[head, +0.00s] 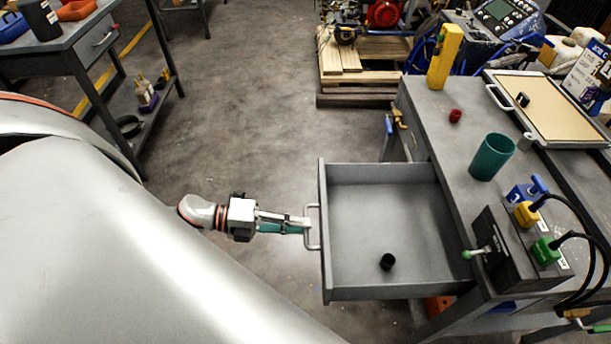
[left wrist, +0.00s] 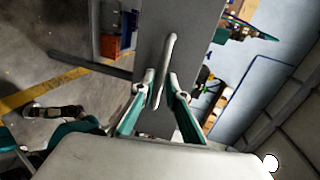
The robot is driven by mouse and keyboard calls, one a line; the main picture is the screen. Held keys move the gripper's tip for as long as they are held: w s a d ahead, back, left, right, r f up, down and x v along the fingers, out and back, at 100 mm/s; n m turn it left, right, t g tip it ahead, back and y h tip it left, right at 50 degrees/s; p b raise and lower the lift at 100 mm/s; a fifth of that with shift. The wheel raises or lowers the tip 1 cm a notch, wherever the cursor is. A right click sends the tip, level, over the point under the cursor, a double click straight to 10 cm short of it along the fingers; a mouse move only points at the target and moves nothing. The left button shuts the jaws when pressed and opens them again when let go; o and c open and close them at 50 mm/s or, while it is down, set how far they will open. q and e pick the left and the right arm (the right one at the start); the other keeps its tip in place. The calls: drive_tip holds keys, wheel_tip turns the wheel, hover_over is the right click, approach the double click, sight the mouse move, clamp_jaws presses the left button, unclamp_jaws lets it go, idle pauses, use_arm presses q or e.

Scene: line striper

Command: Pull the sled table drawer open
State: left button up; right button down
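The grey sled table drawer (head: 380,225) stands well out from the grey table (head: 440,130) in the head view, with its inside showing. Its bar handle (head: 316,228) is on the front panel; it also shows in the left wrist view (left wrist: 165,70). My left gripper (head: 304,224) is at the handle. In the left wrist view its two fingers (left wrist: 160,84) lie on either side of the bar, with a gap visible, so it looks open around it. Teal parts at lower left of that view may be my right gripper; its state is unclear.
A small black cylinder (head: 387,262) lies in the drawer. A teal cup (head: 492,157), a red cap (head: 455,116) and a black control box (head: 500,245) are on the table. A wooden pallet (head: 360,75) stands behind. The floor left of the drawer is clear.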

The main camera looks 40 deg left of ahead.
use_arm(q)
drive_tip(key=v, duration=1)
use_arm(e)
drive_tip(key=shift+r, duration=0.1)
